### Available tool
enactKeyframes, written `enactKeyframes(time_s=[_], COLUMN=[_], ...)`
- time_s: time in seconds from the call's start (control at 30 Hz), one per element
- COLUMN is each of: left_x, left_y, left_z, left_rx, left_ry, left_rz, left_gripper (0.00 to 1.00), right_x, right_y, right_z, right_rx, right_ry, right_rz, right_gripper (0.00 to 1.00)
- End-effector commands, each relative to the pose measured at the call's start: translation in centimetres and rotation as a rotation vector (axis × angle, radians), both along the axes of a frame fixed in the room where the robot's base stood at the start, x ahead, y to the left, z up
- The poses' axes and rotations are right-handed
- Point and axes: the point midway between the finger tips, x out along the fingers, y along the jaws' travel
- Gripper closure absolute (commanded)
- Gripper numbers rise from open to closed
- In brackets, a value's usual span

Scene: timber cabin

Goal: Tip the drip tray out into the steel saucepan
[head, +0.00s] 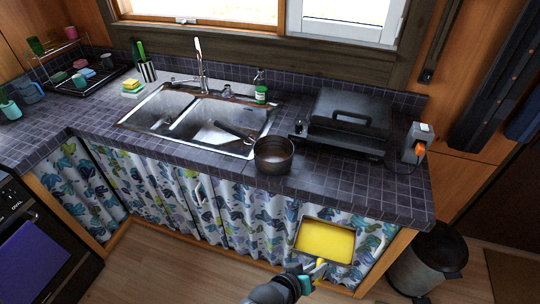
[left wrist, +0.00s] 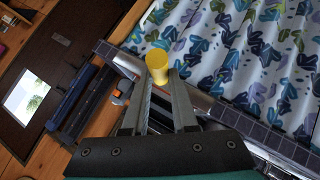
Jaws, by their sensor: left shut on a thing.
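The drip tray (head: 299,240) is a shallow rectangular tray with a flat yellow inside, in front of the curtained cabinet in the head view. My left gripper (head: 319,268) is at its near side, shut on a yellow part that looks like its handle. In the left wrist view this yellow piece (left wrist: 157,68) sits between the fingertips; the tray body cannot be made out there. The steel saucepan (head: 273,165) stands upright on the counter near its front edge, up and left of the tray, apart from it. My right gripper is not in view.
A double sink (head: 180,110) lies left of the saucepan. A dark grill (head: 345,125) stands to its right, with a socket box (head: 417,143) beyond. The tiled counter (head: 340,190) is clear in front of the grill. A bin (head: 430,262) stands on the floor at right.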

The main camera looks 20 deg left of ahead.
Motion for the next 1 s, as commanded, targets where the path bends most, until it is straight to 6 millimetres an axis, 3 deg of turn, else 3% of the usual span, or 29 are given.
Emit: enactKeyframes(time_s=[0.37, 0.67, 1.0], left_x=[1.1, 4.5, 7.7], left_y=[1.4, 6.2, 11.4], left_z=[-0.2, 0.2, 3.4], left_rx=[0.0, 0.002, 0.004], left_ry=[-0.005, -0.01, -0.01], left_rz=[0.018, 0.061, 0.042], left_gripper=[1.0, 1.0, 1.0], right_x=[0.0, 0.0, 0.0], right_y=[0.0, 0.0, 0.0], right_z=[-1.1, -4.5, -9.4], right_rx=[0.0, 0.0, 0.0], right_ry=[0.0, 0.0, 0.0], right_rz=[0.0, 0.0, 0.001], right_gripper=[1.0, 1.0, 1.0])
